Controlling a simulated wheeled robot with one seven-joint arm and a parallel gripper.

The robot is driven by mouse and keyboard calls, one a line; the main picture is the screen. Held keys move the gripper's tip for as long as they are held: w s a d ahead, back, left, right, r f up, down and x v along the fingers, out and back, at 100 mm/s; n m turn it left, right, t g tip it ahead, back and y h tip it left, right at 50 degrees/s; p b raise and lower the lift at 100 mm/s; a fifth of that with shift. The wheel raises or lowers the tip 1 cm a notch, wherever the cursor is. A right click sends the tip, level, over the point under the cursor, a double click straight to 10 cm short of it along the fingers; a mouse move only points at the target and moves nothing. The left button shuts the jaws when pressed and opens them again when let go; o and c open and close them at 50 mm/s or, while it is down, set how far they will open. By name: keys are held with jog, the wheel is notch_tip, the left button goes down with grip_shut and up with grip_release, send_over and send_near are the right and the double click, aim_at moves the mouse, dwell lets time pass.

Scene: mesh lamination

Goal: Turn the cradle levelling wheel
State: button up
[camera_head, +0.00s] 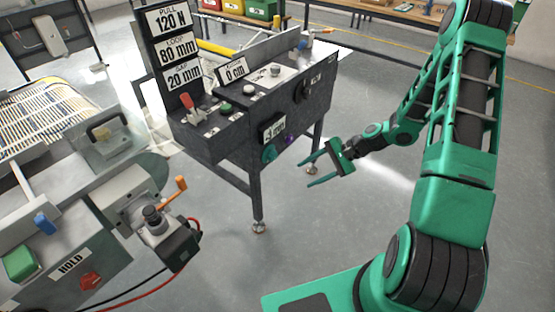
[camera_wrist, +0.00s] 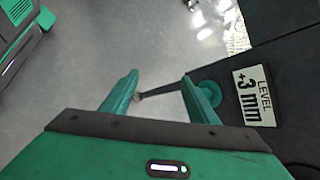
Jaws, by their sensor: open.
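A small teal wheel (camera_head: 268,153), which I take for the levelling wheel, sits on the front side of the dark machine cabinet, just below a small level display (camera_head: 272,127). My gripper (camera_head: 304,174) is open and empty, to the right of the wheel and apart from it, with its fingers pointing left. In the wrist view my gripper (camera_wrist: 160,76) has its right finger partly in front of the teal wheel (camera_wrist: 210,90). The wheel is not between the fingers. The level display (camera_wrist: 252,96) reads LEVEL +3 mm there.
The dark cabinet (camera_head: 215,150) stands on legs and carries a tall sign (camera_head: 172,45) with force, loop and gap readings. A purple knob (camera_head: 289,139) is right of the wheel. A grey machine with an orange-handled crank (camera_head: 178,188) stands at left. Open floor lies below my gripper.

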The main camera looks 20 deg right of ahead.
jog(key=w+a+f+m+t+y, duration=0.3)
jog(key=w+f+m+t, duration=0.1)
jog(key=w+f+m, duration=0.15)
jog(key=m+t+h, duration=0.2)
jog(key=m+t, duration=0.6)
jog(key=m, duration=0.2)
send_near(275, 156)
jog(key=x, duration=0.8)
jog(key=shift+w+a+f, duration=0.15)
jog(key=shift+w, duration=0.15)
jog(key=c, duration=1)
